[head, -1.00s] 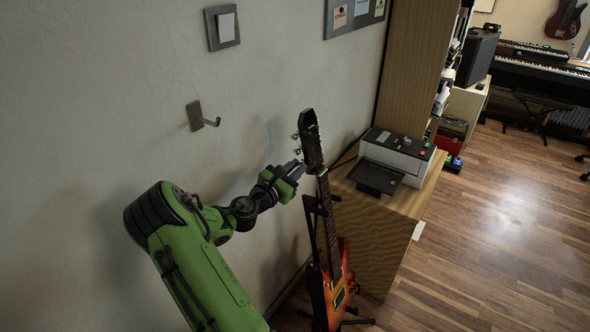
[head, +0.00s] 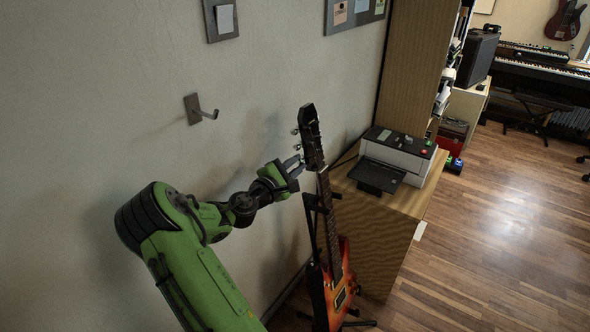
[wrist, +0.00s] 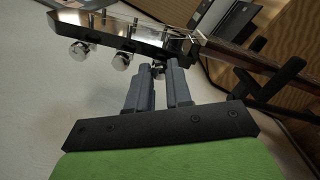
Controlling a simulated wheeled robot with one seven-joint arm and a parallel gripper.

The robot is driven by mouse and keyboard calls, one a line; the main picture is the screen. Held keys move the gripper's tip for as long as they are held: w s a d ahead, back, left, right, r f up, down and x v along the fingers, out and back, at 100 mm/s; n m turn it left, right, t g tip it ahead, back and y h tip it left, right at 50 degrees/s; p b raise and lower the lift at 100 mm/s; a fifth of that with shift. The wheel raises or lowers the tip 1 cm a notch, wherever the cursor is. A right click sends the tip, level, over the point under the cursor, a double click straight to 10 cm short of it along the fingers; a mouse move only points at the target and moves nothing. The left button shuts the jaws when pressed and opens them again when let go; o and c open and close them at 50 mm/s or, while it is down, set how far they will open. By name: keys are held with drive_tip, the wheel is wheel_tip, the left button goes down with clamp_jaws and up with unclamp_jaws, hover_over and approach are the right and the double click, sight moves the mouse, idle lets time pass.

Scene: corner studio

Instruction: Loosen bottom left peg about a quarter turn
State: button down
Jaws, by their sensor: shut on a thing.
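An orange-red electric guitar (head: 341,270) stands upright on a stand, its dark headstock (head: 310,138) at the top. Silver pegs line the headstock's left side. In the wrist view the headstock (wrist: 105,30) crosses the top, with two free pegs (wrist: 78,50) (wrist: 121,62) to the left. The bottom left peg (wrist: 158,69), closest to the neck, sits between my fingertips, mostly hidden by them. My gripper (head: 296,166) is shut on this peg at the headstock's lower left; it also shows in the wrist view (wrist: 160,76).
A wall hook (head: 200,110) and a switch plate (head: 221,20) are on the wall at left. A wooden cabinet (head: 385,235) with a printer (head: 400,155) stands right of the guitar. The black stand (head: 312,215) is close below my gripper.

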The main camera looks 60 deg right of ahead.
drive_tip(key=m+b, duration=0.1)
drive_tip(key=m, duration=0.1)
drive_tip(key=m+b, duration=0.2)
drive_tip(key=m, duration=0.1)
drive_tip(key=shift+f+m+b, duration=0.25)
drive_tip(key=shift+m+b, duration=0.05)
drive_tip(key=shift+b, duration=0.05)
drive_tip(key=shift+r+m+b, duration=0.1)
drive_tip(key=shift+m+b, duration=1.65)
drive_tip(key=shift+m, duration=0.45)
drive_tip(key=c, duration=1)
unclamp_jaws()
drive_tip(key=shift+r, duration=0.1)
drive_tip(key=shift+c, duration=0.2)
drive_tip(key=w+a+p, duration=0.2)
drive_tip(key=a, duration=1.3)
drive_tip(key=shift+w+a, duration=0.25)
drive_tip(key=shift+a, duration=0.1)
